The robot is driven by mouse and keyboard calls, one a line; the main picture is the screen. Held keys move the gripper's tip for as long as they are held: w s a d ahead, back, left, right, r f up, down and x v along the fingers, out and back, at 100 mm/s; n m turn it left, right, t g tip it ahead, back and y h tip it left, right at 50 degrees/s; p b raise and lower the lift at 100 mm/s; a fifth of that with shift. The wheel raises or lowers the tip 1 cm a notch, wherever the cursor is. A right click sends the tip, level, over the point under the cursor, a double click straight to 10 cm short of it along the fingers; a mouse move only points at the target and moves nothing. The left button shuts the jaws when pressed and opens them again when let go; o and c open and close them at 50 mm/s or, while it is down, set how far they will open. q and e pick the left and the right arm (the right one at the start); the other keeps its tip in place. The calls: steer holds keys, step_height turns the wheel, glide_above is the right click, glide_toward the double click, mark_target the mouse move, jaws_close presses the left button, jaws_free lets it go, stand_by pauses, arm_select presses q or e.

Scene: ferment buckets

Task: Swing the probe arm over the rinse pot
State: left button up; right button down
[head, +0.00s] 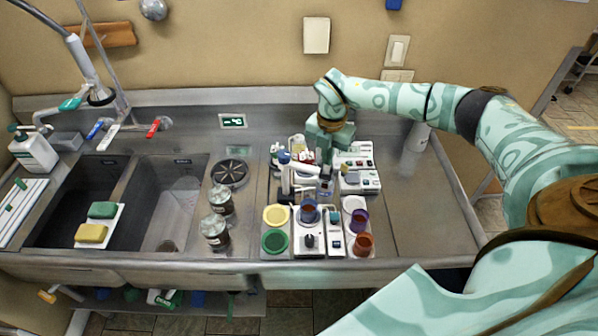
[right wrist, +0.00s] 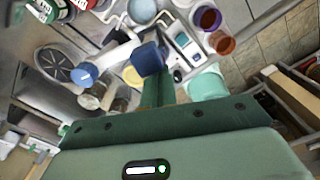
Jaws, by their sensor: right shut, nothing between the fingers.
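My right gripper (head: 325,160) reaches down over the middle of the counter and is shut, with nothing held. Its dark green fingers (right wrist: 158,92) show in the right wrist view, pointing at a blue block. A white bar, apparently the probe arm (head: 302,170), lies just left of and below the gripper in the head view. The bar also shows in the right wrist view (right wrist: 115,65), between a blue disc and the blue block. Whether the fingers touch it I cannot tell. A blue cup (head: 309,211) stands in front of it; which vessel is the rinse pot is unclear. My left gripper is out of view.
Yellow (head: 276,215) and green (head: 274,241) round pieces lie left of the blue cup. Purple (head: 359,219) and orange (head: 362,244) cups stand to its right. A white instrument (head: 360,180) sits right of the gripper. Two jars (head: 215,230) and sinks are further left. The counter's right end is clear.

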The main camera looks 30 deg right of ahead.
steer(key=shift+w+d, duration=0.1)
steer(key=shift+w+d+b, duration=0.2)
steer(key=shift+w+d, duration=0.25)
steer(key=shift+d, duration=0.15)
steer(key=shift+w+d+b, duration=0.2)
steer(key=shift+w+d, duration=0.2)
steer(key=shift+d, duration=0.2)
steer(key=shift+s+a+r+p, duration=0.1)
steer(key=shift+s+a+p, duration=0.45)
steer(key=shift+p, duration=0.3)
step_height(320, 180, up, 6)
steer(key=p, duration=0.6)
